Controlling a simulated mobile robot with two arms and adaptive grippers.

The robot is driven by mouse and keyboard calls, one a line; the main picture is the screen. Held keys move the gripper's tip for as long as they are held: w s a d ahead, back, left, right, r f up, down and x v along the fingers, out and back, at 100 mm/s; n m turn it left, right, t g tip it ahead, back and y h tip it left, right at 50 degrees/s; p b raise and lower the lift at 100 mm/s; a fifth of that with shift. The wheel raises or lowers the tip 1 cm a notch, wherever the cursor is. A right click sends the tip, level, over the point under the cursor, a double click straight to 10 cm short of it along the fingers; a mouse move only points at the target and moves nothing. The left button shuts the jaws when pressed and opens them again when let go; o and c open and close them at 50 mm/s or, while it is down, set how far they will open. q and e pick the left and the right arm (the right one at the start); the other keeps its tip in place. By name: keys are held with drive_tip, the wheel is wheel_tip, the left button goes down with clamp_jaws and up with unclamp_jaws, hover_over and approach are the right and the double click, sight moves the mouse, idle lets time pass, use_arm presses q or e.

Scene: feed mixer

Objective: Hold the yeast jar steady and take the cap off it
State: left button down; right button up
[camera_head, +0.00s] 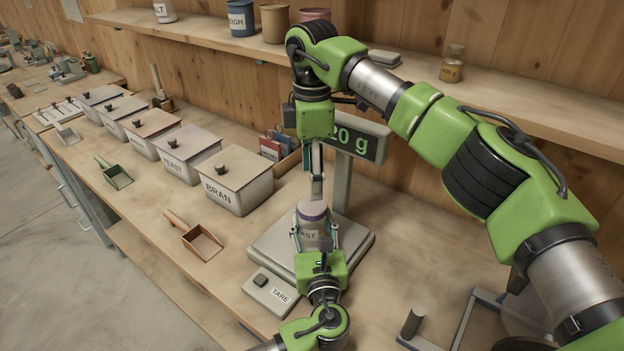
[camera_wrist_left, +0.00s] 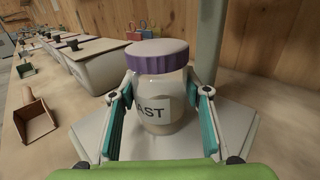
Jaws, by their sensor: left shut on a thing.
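The yeast jar (camera_wrist_left: 160,92) is clear with a pale label reading "AST" and a purple cap (camera_wrist_left: 160,55) on top. It stands upright over the scale plate (camera_head: 352,246). My left gripper (camera_head: 318,240) is shut on the jar's body, with one teal finger on each side below the cap, as the left wrist view (camera_wrist_left: 160,112) also shows. My right gripper (camera_head: 316,185) points down above the cap (camera_head: 312,210) in the head view. Its fingers are seen edge-on, so their opening is unclear. It does not show in the left wrist view, so contact with the cap is not visible.
The scale display (camera_head: 357,137) stands behind the jar, partly hidden by my right arm. The TARE box (camera_head: 270,294) is in front. The bran bin (camera_head: 238,180) and a scoop (camera_head: 200,240) lie to the left. A metal frame (camera_head: 460,318) is at the lower right.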

sight(312, 205)
wheel_tip(312, 205, down, 8)
drive_tip(key=shift+r, duration=0.2)
drive_tip(key=c, duration=1.2)
drive_tip(key=shift+o, duration=0.2)
drive_tip(key=n, duration=0.6)
drive_tip(key=shift+n, duration=0.4)
drive_tip(key=o, duration=1.2)
drive_tip(key=shift+o, duration=0.2)
